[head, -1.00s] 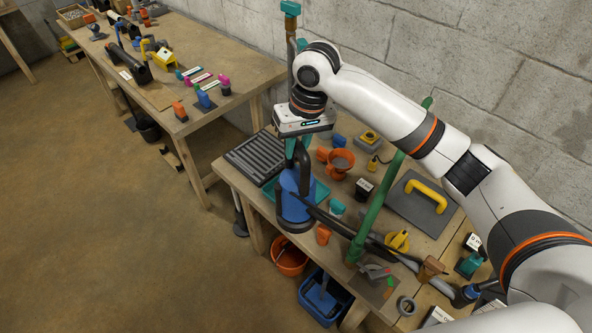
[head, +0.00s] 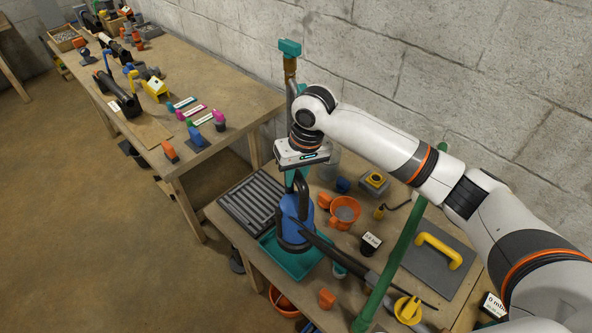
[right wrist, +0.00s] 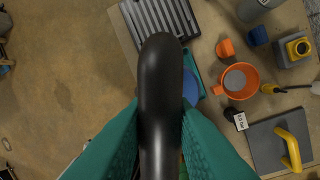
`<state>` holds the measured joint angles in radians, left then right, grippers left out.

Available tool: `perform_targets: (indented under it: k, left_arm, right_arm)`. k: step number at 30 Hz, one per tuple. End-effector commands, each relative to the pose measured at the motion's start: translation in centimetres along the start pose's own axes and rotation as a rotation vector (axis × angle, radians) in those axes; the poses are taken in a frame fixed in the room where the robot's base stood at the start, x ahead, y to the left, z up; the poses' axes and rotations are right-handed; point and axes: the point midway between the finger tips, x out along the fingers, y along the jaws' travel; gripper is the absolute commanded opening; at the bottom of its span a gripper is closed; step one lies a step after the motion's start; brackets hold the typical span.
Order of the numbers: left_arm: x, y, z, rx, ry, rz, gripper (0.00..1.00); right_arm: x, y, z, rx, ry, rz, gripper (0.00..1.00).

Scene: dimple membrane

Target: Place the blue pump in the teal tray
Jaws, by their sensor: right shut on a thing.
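The blue pump (head: 290,228) has a black looped handle and a dark hose running off to the lower right. My right gripper (head: 297,178) is shut on its handle from above; the black handle (right wrist: 160,85) fills the middle of the right wrist view between the teal fingers. The pump is upright over the teal tray (head: 297,267), whose front part shows below it. I cannot tell whether its base touches the tray floor. In the right wrist view the pump's body is mostly hidden under the handle. My left gripper is out of view.
A ribbed grey drain board (head: 250,200) lies left of the tray. An orange cup (head: 345,212), a small label block (head: 370,243) and a green pole (head: 400,262) stand to the right. A grey board with a yellow handle (head: 438,250) lies farther right.

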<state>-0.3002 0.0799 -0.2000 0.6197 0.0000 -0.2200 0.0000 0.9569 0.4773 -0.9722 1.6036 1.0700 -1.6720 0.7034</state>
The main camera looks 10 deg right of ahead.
Motion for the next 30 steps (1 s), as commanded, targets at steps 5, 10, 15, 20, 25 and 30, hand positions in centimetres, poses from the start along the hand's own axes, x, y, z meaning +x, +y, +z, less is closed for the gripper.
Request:
perform_targets:
  k: [5, 10, 15, 20, 25, 30]
  left_arm:
    - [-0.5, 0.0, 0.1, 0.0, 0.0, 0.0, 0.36]
    - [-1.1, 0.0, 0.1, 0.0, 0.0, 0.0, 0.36]
    - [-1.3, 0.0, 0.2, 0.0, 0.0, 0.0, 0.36]
    - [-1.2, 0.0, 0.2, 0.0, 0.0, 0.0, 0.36]
    - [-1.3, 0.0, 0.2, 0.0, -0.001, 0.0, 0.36]
    - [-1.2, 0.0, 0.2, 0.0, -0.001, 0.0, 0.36]
  right_arm:
    - [0.8, -0.1, 0.1, 0.0, -0.007, 0.003, 0.0]
    - [3.1, -0.4, -0.1, -0.001, -0.006, 0.002, 0.0]
    - [4.6, -0.6, -0.2, -0.001, -0.009, 0.004, 0.0]
    - [4.8, -0.6, -0.2, -0.002, -0.01, 0.004, 0.0]
    - [4.9, -0.6, -0.2, -0.002, -0.01, 0.004, 0.0]
    - [5.3, -0.8, -0.5, 0.0, -0.002, 0.0, 0.38]
